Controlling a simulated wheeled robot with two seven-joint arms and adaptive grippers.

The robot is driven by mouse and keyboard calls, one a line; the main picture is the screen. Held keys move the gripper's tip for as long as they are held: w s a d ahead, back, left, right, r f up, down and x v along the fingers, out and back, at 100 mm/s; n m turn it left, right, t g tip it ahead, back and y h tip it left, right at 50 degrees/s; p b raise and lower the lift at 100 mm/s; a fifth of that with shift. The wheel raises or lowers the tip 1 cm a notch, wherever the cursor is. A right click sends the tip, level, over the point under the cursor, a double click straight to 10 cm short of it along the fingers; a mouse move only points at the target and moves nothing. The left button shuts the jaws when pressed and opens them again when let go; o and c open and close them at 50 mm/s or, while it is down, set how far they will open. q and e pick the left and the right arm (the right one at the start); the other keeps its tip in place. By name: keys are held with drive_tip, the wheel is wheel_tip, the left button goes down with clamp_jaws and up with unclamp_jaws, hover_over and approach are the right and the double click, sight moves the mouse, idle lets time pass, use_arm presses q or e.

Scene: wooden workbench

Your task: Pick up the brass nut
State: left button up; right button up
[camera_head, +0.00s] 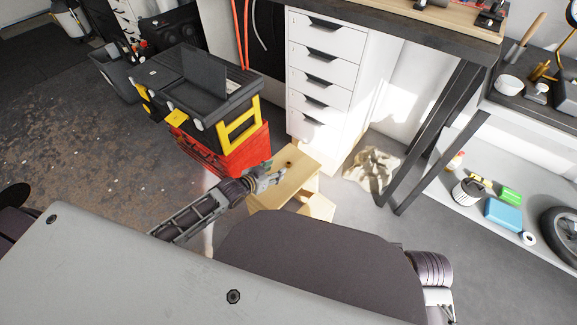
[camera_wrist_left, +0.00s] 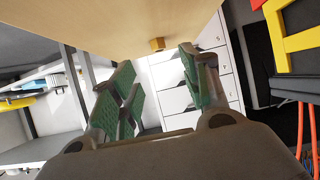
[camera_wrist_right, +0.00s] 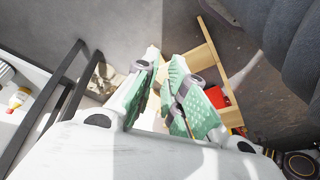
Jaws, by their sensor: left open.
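The brass nut (camera_head: 289,163) is a small brown-gold piece on the top of a light wooden stool (camera_head: 298,177). In the left wrist view the nut (camera_wrist_left: 157,44) sits at the edge of the pale wooden surface, beyond the fingertips and between their lines. My left gripper (camera_head: 270,180) is open and empty, just left of the nut and apart from it. Its green-padded fingers (camera_wrist_left: 156,68) are spread wide in its wrist view. My right gripper (camera_wrist_right: 161,66) has a gap between its fingertips and holds nothing visible. The nut is not discernible in the right wrist view.
A red crate (camera_head: 225,150) with a black and yellow toolbox (camera_head: 212,95) stands left of the stool. A white drawer cabinet (camera_head: 325,75) is behind it. A crumpled cloth bag (camera_head: 372,170) and dark table legs (camera_head: 437,135) are to the right. Bare floor lies between.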

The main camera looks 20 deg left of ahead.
sight(289, 164)
use_arm(q)
drive_tip(key=shift+x, duration=0.85)
drive_tip(key=shift+w+d+f+b, duration=0.1)
drive_tip(key=shift+w+f+b, duration=0.1)
drive_tip(key=shift+w+b, duration=0.15)
drive_tip(key=shift+w+d+f+b, duration=0.25)
drive_tip(key=shift+w+f+b, duration=0.1)
drive_tip(key=shift+w, duration=0.3)
use_arm(e)
drive_tip(key=f, duration=0.1)
drive_tip(key=a+f, duration=0.1)
drive_tip(key=shift+f+y, duration=0.3)
drive_tip(key=shift+f, duration=0.05)
drive_tip(key=shift+w+r+t, duration=0.1)
drive_tip(key=shift+r+t, duration=0.15)
drive_tip(key=shift+t, duration=0.05)
